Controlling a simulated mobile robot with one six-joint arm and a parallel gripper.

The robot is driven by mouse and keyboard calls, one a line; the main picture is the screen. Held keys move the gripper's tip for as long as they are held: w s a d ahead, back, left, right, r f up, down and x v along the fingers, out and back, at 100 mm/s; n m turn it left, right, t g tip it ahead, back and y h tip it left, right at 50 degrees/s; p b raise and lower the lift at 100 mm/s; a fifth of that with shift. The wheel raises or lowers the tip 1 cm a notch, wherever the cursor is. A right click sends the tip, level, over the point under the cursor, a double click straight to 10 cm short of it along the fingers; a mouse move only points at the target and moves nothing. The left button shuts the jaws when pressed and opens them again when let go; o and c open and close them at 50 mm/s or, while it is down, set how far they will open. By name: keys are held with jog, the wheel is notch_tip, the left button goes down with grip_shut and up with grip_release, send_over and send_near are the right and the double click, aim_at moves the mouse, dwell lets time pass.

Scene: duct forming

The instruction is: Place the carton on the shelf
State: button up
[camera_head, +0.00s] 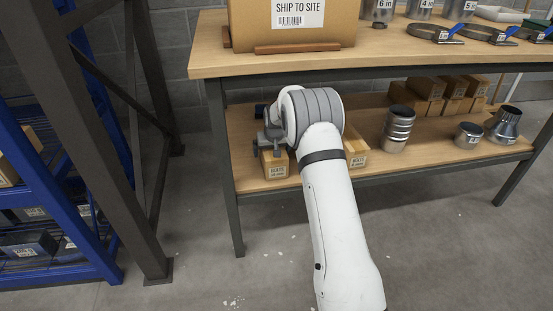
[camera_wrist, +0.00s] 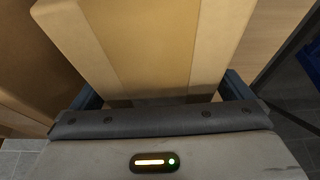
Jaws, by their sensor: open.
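A small cardboard carton (camera_head: 274,166) with a white label stands on the lower shelf (camera_head: 245,181) of the wooden bench, near its left end. In the wrist view a carton (camera_wrist: 150,45) with a lengthwise tape strip fills the space between my fingers. My gripper (camera_head: 268,143) is just above and at the carton in the head view, partly hidden by my wrist. In the wrist view my gripper (camera_wrist: 165,92) is open, with one finger on each side of the carton. I cannot tell whether either finger touches it.
Another carton (camera_head: 356,158), several stacked cartons (camera_head: 430,95) and metal duct pieces (camera_head: 398,125) share the lower shelf. A large box (camera_head: 290,28) sits on the bench top.

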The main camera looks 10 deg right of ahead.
jog(key=p+v, duration=0.1)
jog(key=v, duration=0.3)
jog(key=shift+r+p, duration=0.4)
jog(key=p, duration=0.2)
send_near(280, 165)
jog(key=f, duration=0.4)
jog(key=a+f, duration=0.1)
jog(key=shift+f, duration=0.4)
jog(key=s+r+g, duration=0.1)
jog(key=s+r, duration=0.4)
jog(key=s, duration=0.6)
jog(key=s+r+g, duration=0.1)
jog(key=s+r, duration=0.5)
jog(key=s, duration=0.6)
jog(key=s+r+g, duration=0.1)
jog(key=s+r, duration=0.5)
jog(key=s, duration=0.6)
jog(key=shift+r, duration=0.1)
jog(key=shift+c, duration=0.5)
